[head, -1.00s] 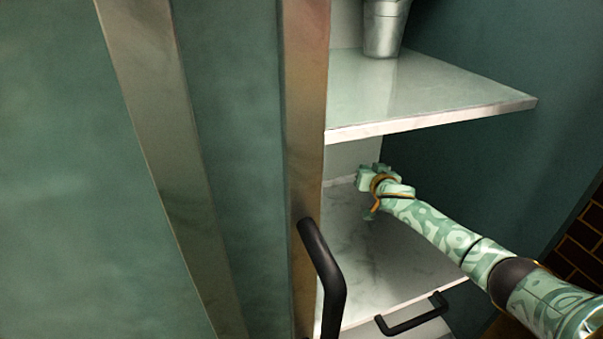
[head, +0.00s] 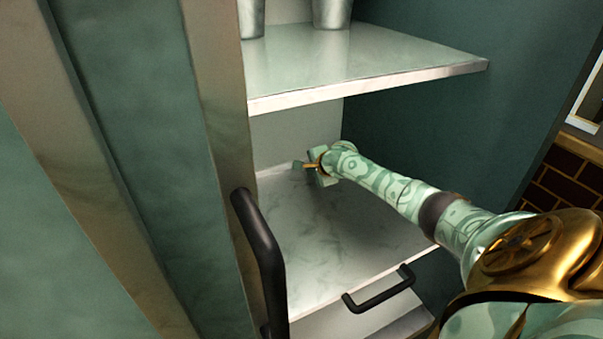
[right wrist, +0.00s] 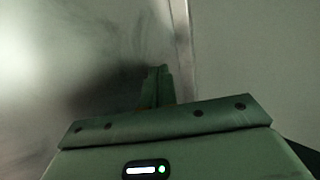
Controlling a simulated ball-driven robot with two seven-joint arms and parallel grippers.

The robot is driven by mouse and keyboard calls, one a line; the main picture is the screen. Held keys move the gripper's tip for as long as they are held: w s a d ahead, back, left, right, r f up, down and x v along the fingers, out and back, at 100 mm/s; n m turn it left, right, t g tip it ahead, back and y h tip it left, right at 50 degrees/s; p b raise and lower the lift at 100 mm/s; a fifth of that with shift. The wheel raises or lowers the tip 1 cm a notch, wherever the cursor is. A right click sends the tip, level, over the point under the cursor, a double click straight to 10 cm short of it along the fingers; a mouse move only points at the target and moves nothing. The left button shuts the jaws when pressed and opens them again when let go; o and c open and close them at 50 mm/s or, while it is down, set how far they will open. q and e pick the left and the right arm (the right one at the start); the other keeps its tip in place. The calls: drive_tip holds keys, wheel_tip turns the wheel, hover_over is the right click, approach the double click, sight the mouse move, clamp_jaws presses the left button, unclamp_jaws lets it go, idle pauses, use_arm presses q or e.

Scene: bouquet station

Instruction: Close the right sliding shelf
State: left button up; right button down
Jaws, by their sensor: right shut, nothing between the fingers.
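The lower marble shelf (head: 350,235) sits inside the open right part of the cabinet. A black bar handle (head: 380,289) is at its front edge. My right gripper (head: 309,167) reaches in over this shelf, near its back wall, with its fingers pointing left. It is shut and empty, and I cannot tell whether it touches the shelf. In the right wrist view, the shut fingers (right wrist: 158,82) point at a pale surface, close to an upright seam. The handle is well in front of the gripper. My left gripper is out of view.
A fixed-looking upper shelf (head: 370,68) with metal buckets (head: 331,12) is above my right forearm. A green door panel with a beige frame (head: 215,120) and a long black handle (head: 262,255) stands at the left. Brick wall (head: 562,175) shows at the right.

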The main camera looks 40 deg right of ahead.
drive_tip(key=w+b, duration=0.1)
drive_tip(key=w+d+b, duration=0.1)
drive_tip(key=w+b, duration=0.1)
drive_tip(key=w, duration=0.1)
drive_tip(key=shift+d+f, duration=0.15)
drive_tip(key=shift+f, duration=0.2)
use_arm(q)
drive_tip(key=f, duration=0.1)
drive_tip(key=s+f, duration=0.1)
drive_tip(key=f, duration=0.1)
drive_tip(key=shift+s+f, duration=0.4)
use_arm(e)
drive_tip(key=shift+w+r, duration=0.1)
drive_tip(key=shift+r, duration=0.1)
